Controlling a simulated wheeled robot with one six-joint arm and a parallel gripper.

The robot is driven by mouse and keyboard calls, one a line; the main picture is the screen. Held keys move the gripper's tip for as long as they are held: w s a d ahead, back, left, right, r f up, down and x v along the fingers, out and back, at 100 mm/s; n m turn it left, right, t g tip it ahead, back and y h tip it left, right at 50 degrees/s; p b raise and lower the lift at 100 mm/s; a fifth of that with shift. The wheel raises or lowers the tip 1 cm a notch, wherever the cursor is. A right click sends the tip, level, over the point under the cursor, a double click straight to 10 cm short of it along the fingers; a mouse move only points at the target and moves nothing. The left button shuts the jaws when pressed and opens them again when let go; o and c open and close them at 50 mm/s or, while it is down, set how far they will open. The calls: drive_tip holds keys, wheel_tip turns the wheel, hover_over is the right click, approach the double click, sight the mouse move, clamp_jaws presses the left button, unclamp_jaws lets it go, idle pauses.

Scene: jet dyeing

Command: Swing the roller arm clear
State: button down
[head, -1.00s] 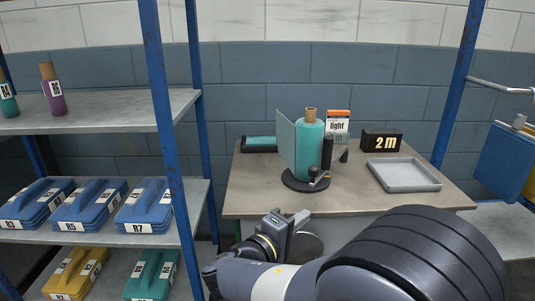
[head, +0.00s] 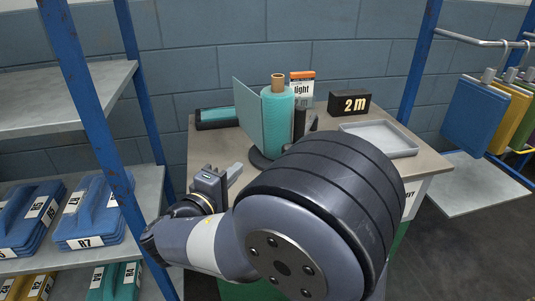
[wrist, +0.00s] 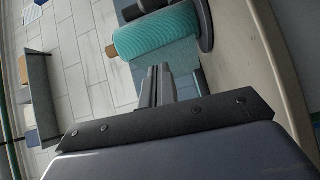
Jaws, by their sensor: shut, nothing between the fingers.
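A teal fabric roll (head: 279,120) with a brown core stands upright on a dark round base (head: 259,159) on the table. A pale flat panel (head: 249,108) stands at its left. A black upright roller (head: 300,123), which looks like the roller arm, stands close at its right; its lower part is hidden by my arm. My gripper (head: 235,172) is shut and empty, in front of the table, left of and nearer than the base. In the wrist view my fingers (wrist: 157,86) point toward the teal roll (wrist: 156,31) and the panel (wrist: 178,58), apart from the roll.
A grey tray (head: 378,139), a "2 m" block (head: 349,103) and a "light" card (head: 302,88) are on the table (head: 428,160). Blue shelving posts (head: 85,110) stand close on the left. Hanging sample cards (head: 478,116) are at right.

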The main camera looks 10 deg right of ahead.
drive_tip(key=w+d+b, duration=0.1)
drive_tip(key=w+d, duration=0.5)
drive_tip(key=d, duration=0.4)
drive_tip(key=shift+f, duration=0.2)
drive_tip(key=shift+s, duration=0.1)
